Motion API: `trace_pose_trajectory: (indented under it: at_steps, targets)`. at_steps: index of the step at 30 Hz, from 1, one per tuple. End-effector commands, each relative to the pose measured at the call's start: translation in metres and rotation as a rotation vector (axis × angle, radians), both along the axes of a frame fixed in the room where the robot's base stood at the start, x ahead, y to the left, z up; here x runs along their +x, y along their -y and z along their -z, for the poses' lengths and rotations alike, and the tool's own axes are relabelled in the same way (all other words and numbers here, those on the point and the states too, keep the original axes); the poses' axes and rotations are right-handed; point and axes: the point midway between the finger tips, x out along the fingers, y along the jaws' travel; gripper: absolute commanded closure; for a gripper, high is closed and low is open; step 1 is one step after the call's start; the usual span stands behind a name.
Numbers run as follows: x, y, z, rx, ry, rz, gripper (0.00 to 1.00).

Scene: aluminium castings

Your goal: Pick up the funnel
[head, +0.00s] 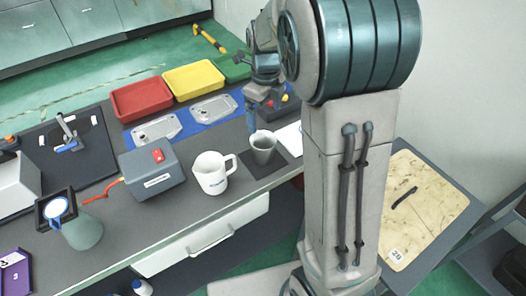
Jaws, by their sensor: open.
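My upper arm covers the area right of the mat.
A white mug (212,174) stands just left of the vessel, with a grey box (152,173) beyond it. Red (142,98) and yellow (194,78) trays and two metal castings (156,131) lie behind.

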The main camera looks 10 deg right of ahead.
Motion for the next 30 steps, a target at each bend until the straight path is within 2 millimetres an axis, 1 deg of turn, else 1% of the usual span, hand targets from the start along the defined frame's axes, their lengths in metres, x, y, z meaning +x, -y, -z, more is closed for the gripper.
trace_pose_trajectory:
  at_steps: [6,10,13,19,24,27,30]
  targets:
    - [-0.001,0.0,0.041,0.001,-0.007,0.007,0.06]
    - [-0.001,0.0,0.064,0.0,-0.005,0.005,0.06]
    - [0.0,0.0,0.075,0.0,-0.003,0.004,0.06]
    - [-0.001,-0.002,0.089,0.0,-0.004,0.003,0.06]
    - [-0.002,-0.006,0.114,0.0,-0.006,0.003,0.06]
    - [-0.002,-0.005,0.127,0.0,-0.004,0.005,0.06]
    - [-0.001,-0.006,0.132,0.0,-0.001,0.003,0.06]
